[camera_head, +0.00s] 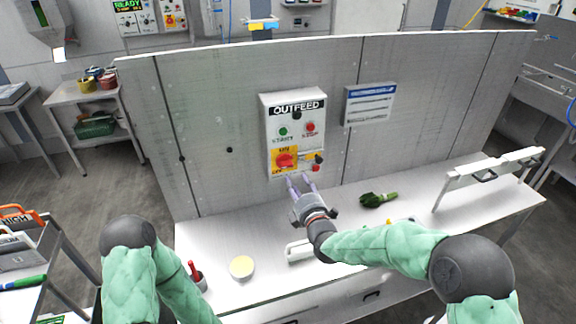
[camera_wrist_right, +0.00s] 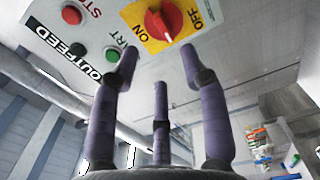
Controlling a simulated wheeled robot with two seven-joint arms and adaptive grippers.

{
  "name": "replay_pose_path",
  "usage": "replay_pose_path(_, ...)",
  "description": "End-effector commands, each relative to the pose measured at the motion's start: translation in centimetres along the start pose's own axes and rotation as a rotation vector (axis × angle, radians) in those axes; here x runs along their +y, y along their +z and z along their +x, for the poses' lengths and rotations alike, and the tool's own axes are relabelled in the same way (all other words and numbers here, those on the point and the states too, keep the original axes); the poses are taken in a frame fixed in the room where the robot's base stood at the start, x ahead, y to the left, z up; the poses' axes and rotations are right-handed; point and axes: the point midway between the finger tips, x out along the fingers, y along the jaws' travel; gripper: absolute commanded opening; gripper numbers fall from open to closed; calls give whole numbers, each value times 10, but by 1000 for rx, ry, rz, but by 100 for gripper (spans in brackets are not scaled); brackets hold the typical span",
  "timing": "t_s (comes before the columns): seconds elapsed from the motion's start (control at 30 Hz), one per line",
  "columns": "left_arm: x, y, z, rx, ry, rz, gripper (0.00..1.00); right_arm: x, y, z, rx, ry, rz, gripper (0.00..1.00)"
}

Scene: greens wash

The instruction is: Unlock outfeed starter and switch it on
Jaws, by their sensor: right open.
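The OUTFEED starter box (camera_head: 271,112) is mounted on the grey panel. It has a green START button (camera_head: 283,131), a red STOP button (camera_head: 310,127) and a red rotary knob (camera_head: 285,160) on a yellow ON/OFF plate. A small red item (camera_head: 316,168) with a dark and yellow part above it sits at the box's lower right; I cannot tell if it is a lock. My right gripper (camera_head: 301,178) is open and empty, just below the box. In the right wrist view its purple fingers (camera_wrist_right: 158,62) spread below the knob (camera_wrist_right: 163,20), apart from it. My left gripper is out of view.
A white bench (camera_head: 220,285) runs below the panel. It carries a bunch of greens (camera_head: 378,199), a round pale-yellow item (camera_head: 241,267) and a red-handled item (camera_head: 194,272). A blue-and-white notice (camera_head: 369,104) hangs right of the box. A raised white rail (camera_head: 490,168) stands at right.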

Motion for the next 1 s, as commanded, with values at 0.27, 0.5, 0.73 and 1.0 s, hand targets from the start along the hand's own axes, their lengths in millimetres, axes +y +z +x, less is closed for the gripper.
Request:
replay_pose_path(0.27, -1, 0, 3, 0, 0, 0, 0, -2, 0, 43, 0, -2, 2, 45)
replay_pose_path(0.5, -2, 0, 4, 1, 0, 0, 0, -2, 0, 76, 0, -2, 3, 45)
replay_pose_path(0.73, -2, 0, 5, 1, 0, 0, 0, -1, 0, 92, 0, -1, 3, 45)
replay_pose_path(1.0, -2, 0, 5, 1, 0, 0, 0, -1, 0, 94, 0, -3, 3, 45)
